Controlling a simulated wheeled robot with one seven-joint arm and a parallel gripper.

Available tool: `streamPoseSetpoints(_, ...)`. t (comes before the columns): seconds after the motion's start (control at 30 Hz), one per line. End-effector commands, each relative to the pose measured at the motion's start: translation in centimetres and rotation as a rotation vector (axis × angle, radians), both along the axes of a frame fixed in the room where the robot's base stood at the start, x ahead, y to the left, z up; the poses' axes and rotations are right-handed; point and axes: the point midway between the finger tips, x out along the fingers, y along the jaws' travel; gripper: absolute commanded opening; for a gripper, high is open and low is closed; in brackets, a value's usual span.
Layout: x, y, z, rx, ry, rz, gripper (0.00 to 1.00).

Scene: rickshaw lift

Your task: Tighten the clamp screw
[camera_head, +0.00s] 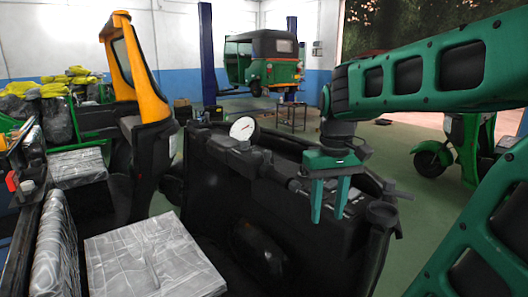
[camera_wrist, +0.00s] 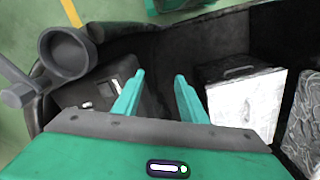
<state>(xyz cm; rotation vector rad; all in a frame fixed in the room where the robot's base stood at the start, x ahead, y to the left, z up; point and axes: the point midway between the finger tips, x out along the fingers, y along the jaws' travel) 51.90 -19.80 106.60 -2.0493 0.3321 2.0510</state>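My green gripper (camera_head: 328,212) points down over the right part of a black open housing (camera_head: 222,185). Its two fingers are apart with nothing visible between them, and the wrist view shows the same gap (camera_wrist: 159,76). A dark round cup-like fitting (camera_head: 382,212) stands at the housing's right edge, with a small dark handle (camera_head: 400,192) beside it. In the wrist view the round fitting (camera_wrist: 68,50) and a dark handle (camera_wrist: 18,94) are at left, apart from the fingers. I cannot tell for certain which part is the clamp screw.
A white-faced gauge (camera_head: 242,128) sits on a dark pipe assembly (camera_head: 240,155) left of the gripper. Plastic-wrapped seats (camera_head: 150,260) lie at front left. A yellow-and-black frame (camera_head: 145,80) rises behind.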

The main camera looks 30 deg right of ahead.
Motion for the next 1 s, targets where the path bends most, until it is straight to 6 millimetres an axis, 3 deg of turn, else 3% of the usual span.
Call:
streamPoseSetpoints(0.03, 2.4, -0.3, 1.8, -0.003, -0.001, 0.050, 0.38)
streamPoseSetpoints(0.1, 5.2, -0.5, 4.1, -0.005, 0.001, 0.121, 0.38)
streamPoseSetpoints(0.5, 19.3, 0.5, 14.8, -0.003, 0.002, 0.545, 0.38)
streamPoseSetpoints(0.7, 23.2, 1.4, 17.7, 0.001, 0.001, 0.694, 0.38)
streamPoseSetpoints(0.87, 24.3, 1.8, 18.5, 0.003, 0.001, 0.743, 0.38)
streamPoseSetpoints(1.0, 24.3, 1.8, 17.7, 0.004, 0.002, 0.748, 0.38)
